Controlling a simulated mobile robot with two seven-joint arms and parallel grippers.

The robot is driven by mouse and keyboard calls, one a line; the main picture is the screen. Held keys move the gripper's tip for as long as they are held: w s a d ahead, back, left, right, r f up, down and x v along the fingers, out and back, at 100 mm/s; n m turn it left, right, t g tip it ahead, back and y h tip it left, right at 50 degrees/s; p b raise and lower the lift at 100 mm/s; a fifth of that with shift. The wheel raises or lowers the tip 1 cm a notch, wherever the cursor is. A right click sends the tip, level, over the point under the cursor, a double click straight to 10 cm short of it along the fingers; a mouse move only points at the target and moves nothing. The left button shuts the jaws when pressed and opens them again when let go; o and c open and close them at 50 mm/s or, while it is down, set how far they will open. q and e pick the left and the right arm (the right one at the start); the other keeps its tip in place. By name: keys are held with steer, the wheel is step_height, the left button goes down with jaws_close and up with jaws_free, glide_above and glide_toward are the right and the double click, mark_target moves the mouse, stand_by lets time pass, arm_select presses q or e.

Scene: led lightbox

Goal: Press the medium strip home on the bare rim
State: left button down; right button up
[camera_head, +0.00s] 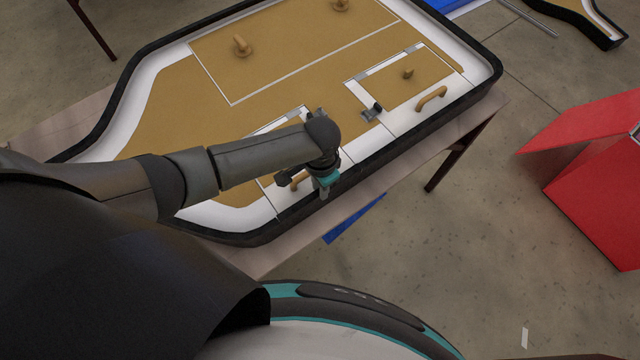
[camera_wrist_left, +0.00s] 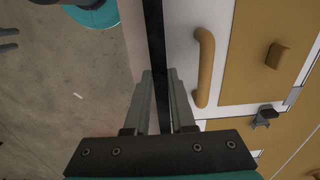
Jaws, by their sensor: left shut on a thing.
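The lightbox (camera_head: 225,214) is a large white tray with tan panels, lying on a table. A black rim edging (camera_head: 405,128) runs along its near side. In the left wrist view a narrow black strip (camera_wrist_left: 156,45) follows this edge and passes between my fingers. My left gripper (camera_head: 324,190) is at the near edge of the lightbox and points down at it. In the left wrist view its fingers (camera_wrist_left: 163,88) straddle the black strip and are shut on it. I cannot tell where the strip ends, or whether it is fully seated.
A tan handle (camera_head: 432,98) and a dark latch (camera_head: 372,112) stand inside the near edge. A knob (camera_head: 241,45) stands on a far panel. The wooden table (camera_head: 270,252) extends slightly past the box. A red object (camera_head: 590,145) stands on the floor at right.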

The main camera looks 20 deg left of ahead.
arm_select(q)
steer(key=shift+f, duration=0.4)
steer(key=c, duration=0.7)
jaws_free()
steer(key=shift+r, duration=0.1)
step_height(320, 180, up, 6)
steer(key=p, duration=0.5)
steer(key=shift+f+p, duration=0.2)
steer(key=shift+p, duration=0.2)
steer(key=shift+r, duration=1.2)
